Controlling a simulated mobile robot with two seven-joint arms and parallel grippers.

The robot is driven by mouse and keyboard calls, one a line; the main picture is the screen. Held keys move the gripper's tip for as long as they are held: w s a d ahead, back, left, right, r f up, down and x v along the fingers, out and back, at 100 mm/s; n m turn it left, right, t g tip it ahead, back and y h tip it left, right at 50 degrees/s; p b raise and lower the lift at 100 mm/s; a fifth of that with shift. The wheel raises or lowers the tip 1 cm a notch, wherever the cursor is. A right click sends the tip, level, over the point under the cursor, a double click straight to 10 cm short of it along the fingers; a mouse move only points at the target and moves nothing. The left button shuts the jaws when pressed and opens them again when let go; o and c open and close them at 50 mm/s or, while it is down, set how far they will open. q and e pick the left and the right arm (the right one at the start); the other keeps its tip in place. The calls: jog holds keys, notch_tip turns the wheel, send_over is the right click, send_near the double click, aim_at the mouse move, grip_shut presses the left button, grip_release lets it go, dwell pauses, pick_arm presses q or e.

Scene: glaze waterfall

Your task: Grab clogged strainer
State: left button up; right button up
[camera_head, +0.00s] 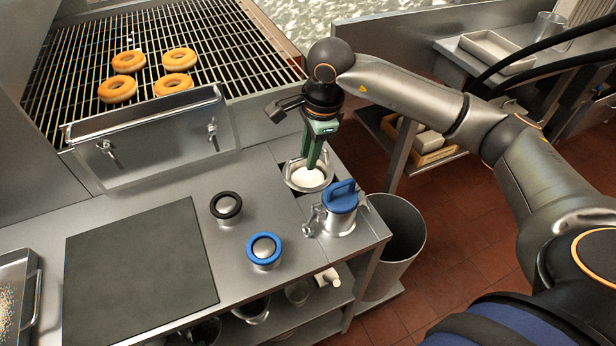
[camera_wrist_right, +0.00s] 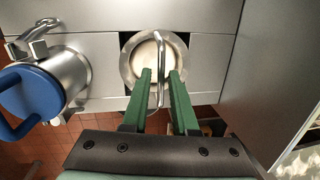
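The strainer (camera_head: 296,182) is a round metal basket with white material inside, set in an opening at the counter's right end. It also shows in the right wrist view (camera_wrist_right: 131,72), with a thin metal handle (camera_wrist_right: 160,90) arching over it. My right gripper (camera_head: 314,166) points down over the strainer. In the right wrist view my right gripper (camera_wrist_right: 161,74) is open, with one green finger on each side of the handle and visible gaps between. Whether the fingertips touch the white material is unclear. My left gripper is not in view.
A metal canister with a blue lid (camera_head: 341,196) stands close in front of the strainer. Two round knobs, black-rimmed (camera_head: 226,206) and blue-rimmed (camera_head: 264,249), sit to the left. A grey bin (camera_head: 402,240) stands right of the counter. Several donuts lie on the grill rack (camera_head: 215,45) behind.

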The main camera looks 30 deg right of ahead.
send_over(308, 173)
jog(key=s+a, duration=0.2)
jog(key=s, duration=0.1)
jog(key=f, duration=0.4)
jog(key=shift+w+f, duration=0.2)
grip_shut()
jog(key=shift+r, duration=0.1)
dwell(0.6)
